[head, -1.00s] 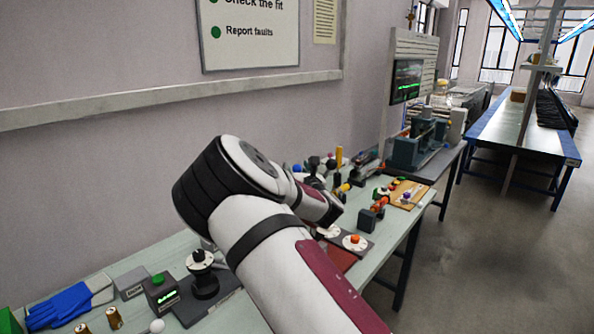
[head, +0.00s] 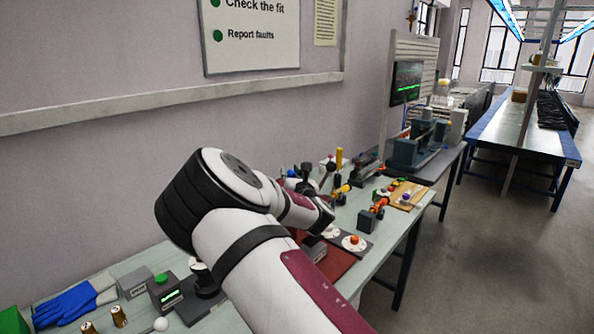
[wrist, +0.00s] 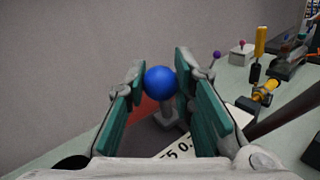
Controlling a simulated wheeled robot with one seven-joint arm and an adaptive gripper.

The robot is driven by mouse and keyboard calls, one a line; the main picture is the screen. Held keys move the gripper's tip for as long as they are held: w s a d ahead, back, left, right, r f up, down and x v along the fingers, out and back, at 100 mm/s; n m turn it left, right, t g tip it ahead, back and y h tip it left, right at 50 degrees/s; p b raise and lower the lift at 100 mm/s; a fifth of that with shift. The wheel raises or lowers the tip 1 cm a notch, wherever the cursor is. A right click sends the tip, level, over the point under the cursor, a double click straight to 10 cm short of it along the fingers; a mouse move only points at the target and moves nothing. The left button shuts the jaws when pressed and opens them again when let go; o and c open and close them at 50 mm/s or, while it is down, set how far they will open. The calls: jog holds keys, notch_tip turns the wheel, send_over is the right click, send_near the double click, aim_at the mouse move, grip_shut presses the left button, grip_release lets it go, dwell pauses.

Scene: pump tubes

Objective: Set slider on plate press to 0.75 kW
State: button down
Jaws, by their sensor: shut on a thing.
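A round blue knob (wrist: 160,80) stands on a short grey stem in the wrist view. My gripper (wrist: 161,68) has its teal finger pads on either side of the knob and is shut on it. Below the stem lies a white scale plate (wrist: 190,143) with black digits. Only part of the lettering shows, about "5 0.", so the slider's setting cannot be read. In the head view my own arm hides most of the press and the gripper.
A dark rod (wrist: 285,112) slants across the right of the wrist view. A yellow-handled tool (wrist: 260,45) and an orange-yellow part (wrist: 265,90) stand beyond it. In the head view a green-button box (head: 165,290) and blue gloves (head: 68,303) lie at the left.

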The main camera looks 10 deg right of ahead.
jog(key=shift+d, duration=0.1)
jog(key=c, duration=1.3)
grip_release()
jog(key=shift+c, duration=0.2)
jog(key=s, duration=1.2)
jog(key=shift+d, duration=0.2)
